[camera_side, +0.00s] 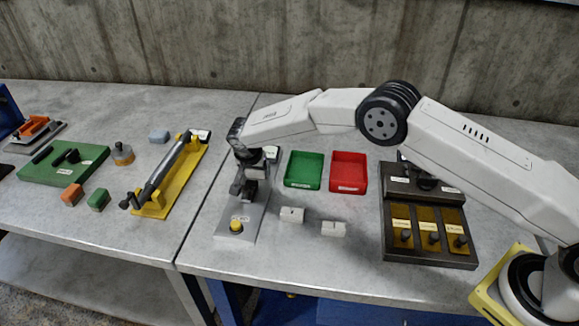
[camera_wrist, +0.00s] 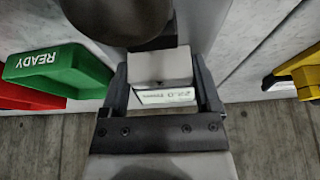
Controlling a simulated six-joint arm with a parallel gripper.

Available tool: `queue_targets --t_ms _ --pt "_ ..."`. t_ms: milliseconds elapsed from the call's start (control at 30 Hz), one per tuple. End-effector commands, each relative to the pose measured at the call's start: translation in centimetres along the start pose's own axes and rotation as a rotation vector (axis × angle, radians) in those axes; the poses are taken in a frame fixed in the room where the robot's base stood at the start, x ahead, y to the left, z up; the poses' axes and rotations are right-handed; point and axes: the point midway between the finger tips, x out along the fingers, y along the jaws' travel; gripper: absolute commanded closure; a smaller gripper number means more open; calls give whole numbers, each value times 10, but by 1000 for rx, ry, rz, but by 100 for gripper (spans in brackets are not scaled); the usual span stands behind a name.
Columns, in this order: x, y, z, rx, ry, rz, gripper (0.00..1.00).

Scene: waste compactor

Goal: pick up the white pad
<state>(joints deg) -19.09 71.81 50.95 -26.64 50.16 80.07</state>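The white pad (camera_wrist: 161,66) shows in the wrist view as a pale block between the two fingertips of my gripper (camera_wrist: 160,78). The fingers stand apart with the pad spanning most or all of the gap. I cannot tell whether they press on it. In the side view my gripper (camera_side: 248,186) points down over the grey compactor base (camera_side: 247,219); the pad there is hidden by the gripper. A dark round part (camera_wrist: 118,18) lies just beyond the pad in the wrist view.
Two white blocks (camera_side: 291,214) (camera_side: 333,229) lie on the table. Behind them are a green tray (camera_side: 304,185) and a red tray (camera_side: 348,188). A dark fixture (camera_side: 428,258) stands at right, a yellow-based tool (camera_side: 152,209) at left. The table front is partly clear.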

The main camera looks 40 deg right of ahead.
Motion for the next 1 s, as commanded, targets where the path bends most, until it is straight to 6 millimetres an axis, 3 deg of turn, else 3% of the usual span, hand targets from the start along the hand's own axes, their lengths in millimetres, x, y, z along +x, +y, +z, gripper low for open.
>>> queue_targets --t_ms 33,67,467,700,1000 --pt "0 0 0 0 0 0 78" --pt "0 0 0 0 0 0 88" --pt "-7 0 -3 1 1 -1 88" --pt "-31 -1 -13 1 1 -3 88" --pt "-56 16 -12 -1 1 -2 88"
